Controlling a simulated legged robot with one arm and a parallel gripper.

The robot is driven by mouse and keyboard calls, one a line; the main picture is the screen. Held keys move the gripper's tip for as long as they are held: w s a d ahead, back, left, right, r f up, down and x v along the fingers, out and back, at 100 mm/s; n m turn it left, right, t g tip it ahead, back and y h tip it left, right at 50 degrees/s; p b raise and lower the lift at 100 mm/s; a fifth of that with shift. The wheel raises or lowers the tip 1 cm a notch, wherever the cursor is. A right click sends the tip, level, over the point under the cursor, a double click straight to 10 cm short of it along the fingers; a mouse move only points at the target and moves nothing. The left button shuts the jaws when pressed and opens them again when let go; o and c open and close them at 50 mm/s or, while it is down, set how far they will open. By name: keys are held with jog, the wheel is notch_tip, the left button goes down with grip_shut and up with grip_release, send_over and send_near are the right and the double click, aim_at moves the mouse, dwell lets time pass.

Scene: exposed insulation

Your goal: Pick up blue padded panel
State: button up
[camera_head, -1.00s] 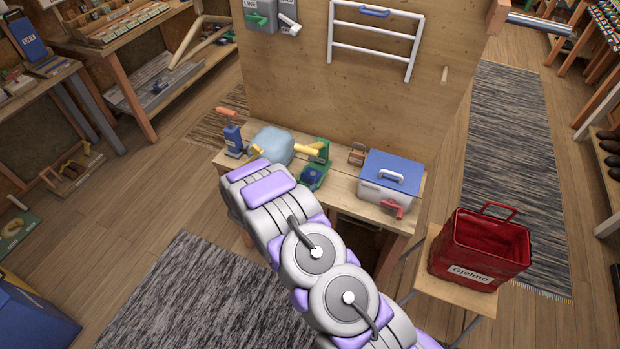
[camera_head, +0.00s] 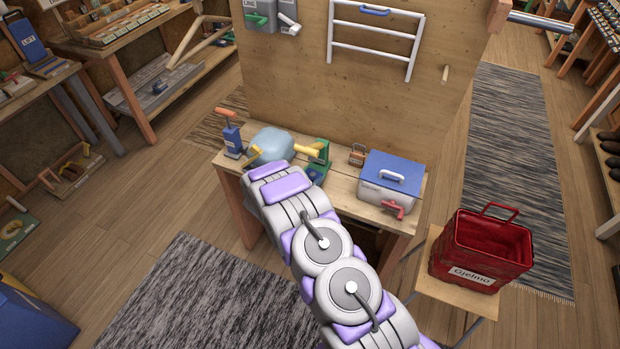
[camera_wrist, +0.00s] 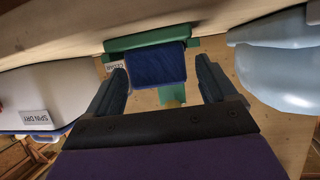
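The blue padded panel (camera_wrist: 156,66) shows in the wrist view, set in a green frame (camera_wrist: 150,38). It lies ahead of my gripper (camera_wrist: 162,68), which is open, with one dark finger to each side of the panel in the picture. I cannot tell whether the fingers touch it. In the head view a small part of the blue panel (camera_head: 315,173) shows at the foot of the green device (camera_head: 320,155) on the bench. My arm hides the rest of it there, and my gripper is hidden too.
A pale blue rounded object (camera_head: 271,146) stands left of the green device and shows close on the right in the wrist view (camera_wrist: 280,75). A blue-lidded white box (camera_head: 390,180) stands right on the bench (camera_head: 340,190). A red basket (camera_head: 480,250) is farther right.

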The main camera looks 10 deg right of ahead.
jog(key=c, duration=1)
jog(key=shift+r, duration=0.1)
